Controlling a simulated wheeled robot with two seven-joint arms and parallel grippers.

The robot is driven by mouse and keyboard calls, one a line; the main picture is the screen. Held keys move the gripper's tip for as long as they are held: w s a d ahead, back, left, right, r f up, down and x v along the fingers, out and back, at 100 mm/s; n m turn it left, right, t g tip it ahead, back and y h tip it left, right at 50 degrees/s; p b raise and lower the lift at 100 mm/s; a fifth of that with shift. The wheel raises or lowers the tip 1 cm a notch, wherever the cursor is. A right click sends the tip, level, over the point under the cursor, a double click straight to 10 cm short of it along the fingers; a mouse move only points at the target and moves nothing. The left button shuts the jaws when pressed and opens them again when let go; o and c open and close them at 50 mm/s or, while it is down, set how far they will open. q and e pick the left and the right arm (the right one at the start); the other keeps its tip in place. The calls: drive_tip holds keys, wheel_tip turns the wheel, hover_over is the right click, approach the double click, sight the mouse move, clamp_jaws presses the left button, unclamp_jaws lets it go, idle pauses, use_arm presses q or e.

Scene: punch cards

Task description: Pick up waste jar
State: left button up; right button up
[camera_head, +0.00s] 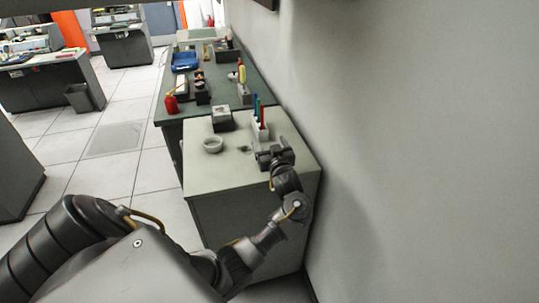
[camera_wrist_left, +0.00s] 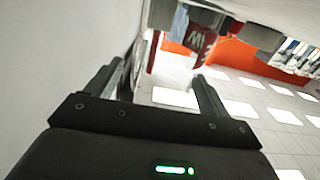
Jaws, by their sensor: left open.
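A small red can with a narrow top (camera_head: 171,104) stands at the near left corner of the green desk; it may be the waste jar, but no label is readable in the head view. My left gripper (camera_head: 268,157) is over the near grey cabinet, right of the round pale bowl and close to the pen holder, well apart from the red can. In the left wrist view its two fingers (camera_wrist_left: 157,78) are spread with nothing between them. A dark red object with a white letter-like mark (camera_wrist_left: 199,42) shows beyond them. My right gripper is not in view.
The cabinet top (camera_head: 207,178) carries a pale bowl (camera_head: 213,146), a white pen holder (camera_head: 260,132) and a dark box (camera_head: 222,119). The green desk behind holds a blue tray (camera_head: 185,61) and several small items. A wall (camera_head: 400,130) borders the right side.

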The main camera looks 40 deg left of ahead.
use_arm(q)
drive_tip(key=c, duration=1.2)
drive_tip(key=shift+o, duration=0.2)
drive_tip(key=shift+r, duration=0.5)
drive_tip(key=s+a+r, duration=0.3)
drive_tip(key=s+r, duration=0.9)
drive_tip(key=s, duration=0.1)
drive_tip(key=shift+s+a, duration=0.25)
drive_tip(key=shift+a, duration=0.1)
